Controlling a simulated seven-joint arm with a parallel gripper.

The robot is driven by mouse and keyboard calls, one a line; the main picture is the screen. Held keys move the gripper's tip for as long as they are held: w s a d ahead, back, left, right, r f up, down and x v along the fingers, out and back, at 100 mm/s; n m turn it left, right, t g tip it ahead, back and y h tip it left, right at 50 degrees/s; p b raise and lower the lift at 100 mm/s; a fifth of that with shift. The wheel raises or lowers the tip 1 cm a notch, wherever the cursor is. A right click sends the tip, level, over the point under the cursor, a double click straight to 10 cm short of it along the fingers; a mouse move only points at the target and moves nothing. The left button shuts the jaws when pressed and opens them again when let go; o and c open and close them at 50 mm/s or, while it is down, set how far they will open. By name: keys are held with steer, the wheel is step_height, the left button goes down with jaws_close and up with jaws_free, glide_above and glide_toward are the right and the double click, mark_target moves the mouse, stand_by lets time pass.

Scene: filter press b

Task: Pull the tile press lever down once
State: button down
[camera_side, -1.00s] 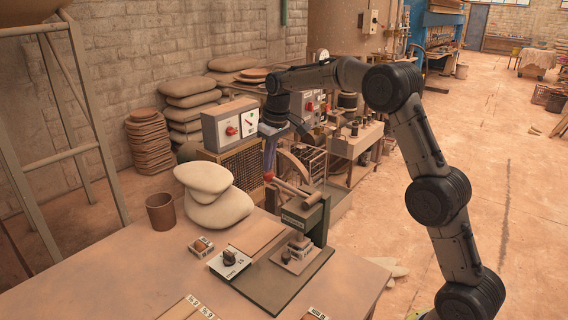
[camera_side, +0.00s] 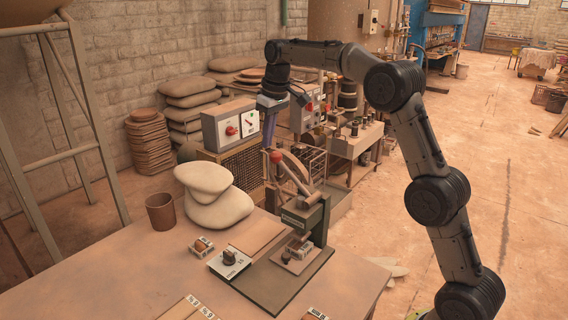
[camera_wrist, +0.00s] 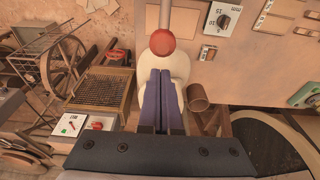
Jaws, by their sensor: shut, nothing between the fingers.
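The tile press (camera_side: 316,222) is a dark green frame on a flat base (camera_side: 285,282), standing on the table. Its lever (camera_side: 294,176) slopes up to the left and ends in a red ball knob (camera_side: 276,157). A small brown piece (camera_side: 300,246) sits on a plate beneath the press head. My gripper (camera_side: 270,146) points down close to the knob, its purple fingers shut with nothing between them. In the wrist view the red knob (camera_wrist: 162,42) lies just beyond the fingertips (camera_wrist: 160,72). Whether they touch it I cannot tell.
A white device with a black knob (camera_side: 229,263) and a small block (camera_side: 201,246) sit left of the press. A control box (camera_side: 231,125) stands behind. The table's front left is mostly clear.

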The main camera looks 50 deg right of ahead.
steer(key=shift+r, duration=3)
steer(key=s+a+r+t, duration=0.1)
steer(key=s+a+r, duration=0.4)
steer(key=r, duration=0.4)
steer(key=s+a+r+n+t, duration=0.1)
steer(key=s+a, duration=0.1)
steer(key=s, duration=0.6)
steer(key=s+a+t, duration=0.1)
steer(key=s+a, duration=0.2)
steer(key=s, duration=0.5)
steer(key=s+a+f+m, duration=0.1)
steer(key=s+f, duration=1.5)
steer(key=f, duration=0.3)
steer(key=shift+a+f, duration=0.25)
steer(key=shift+f, duration=0.05)
